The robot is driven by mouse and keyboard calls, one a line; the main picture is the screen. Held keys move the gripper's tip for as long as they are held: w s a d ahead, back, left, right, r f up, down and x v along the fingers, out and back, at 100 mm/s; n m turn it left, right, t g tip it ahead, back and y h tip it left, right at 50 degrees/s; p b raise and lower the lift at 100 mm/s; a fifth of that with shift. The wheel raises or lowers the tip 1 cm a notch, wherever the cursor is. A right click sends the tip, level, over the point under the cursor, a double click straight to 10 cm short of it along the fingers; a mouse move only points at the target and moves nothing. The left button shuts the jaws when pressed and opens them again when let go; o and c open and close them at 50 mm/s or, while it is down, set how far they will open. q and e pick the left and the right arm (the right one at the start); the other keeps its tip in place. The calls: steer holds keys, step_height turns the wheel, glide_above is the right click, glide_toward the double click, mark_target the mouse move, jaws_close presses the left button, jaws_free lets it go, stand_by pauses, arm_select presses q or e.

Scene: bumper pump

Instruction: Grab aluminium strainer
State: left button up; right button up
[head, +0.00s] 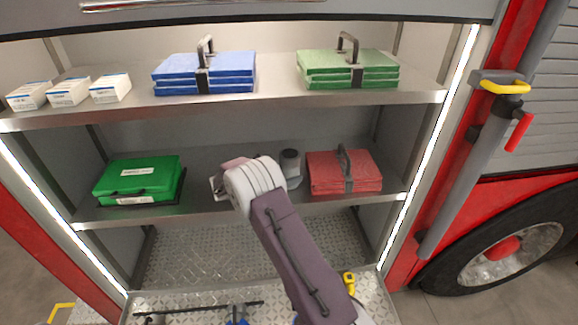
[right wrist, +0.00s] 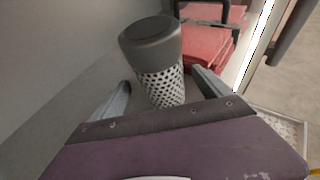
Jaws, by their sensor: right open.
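The aluminium strainer (head: 290,158) stands on the middle shelf, left of the red stack, partly hidden by my right wrist in the head view. The right wrist view shows its dark grey cap (right wrist: 152,38) and perforated metal body (right wrist: 162,88), which looks upright. My right gripper (right wrist: 160,76) is open, with one finger on each side of the strainer's body in that view. I cannot tell whether either finger touches it. In the head view the gripper is mostly hidden behind my wrist. My left gripper is out of view.
A red strapped stack (head: 344,172) stands close to the strainer's right. A green case (head: 138,180) is at the shelf's left. The upper shelf (head: 270,99) holds blue (head: 204,73) and green (head: 348,69) stacks and white boxes (head: 69,91). A lit post (head: 430,145) borders the right.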

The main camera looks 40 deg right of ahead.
mark_target(290, 162)
steer(key=x, duration=0.2)
steer(key=shift+d+r, duration=0.1)
steer(key=shift+d, duration=0.3)
steer(key=shift+d+f, duration=0.25)
steer(key=shift+d, duration=0.05)
steer(key=shift+a+r, duration=0.1)
steer(key=shift+a, duration=0.1)
steer(key=c, duration=1.1)
jaws_close()
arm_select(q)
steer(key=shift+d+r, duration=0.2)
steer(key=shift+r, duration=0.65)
arm_select(e)
steer(key=shift+d, duration=0.15)
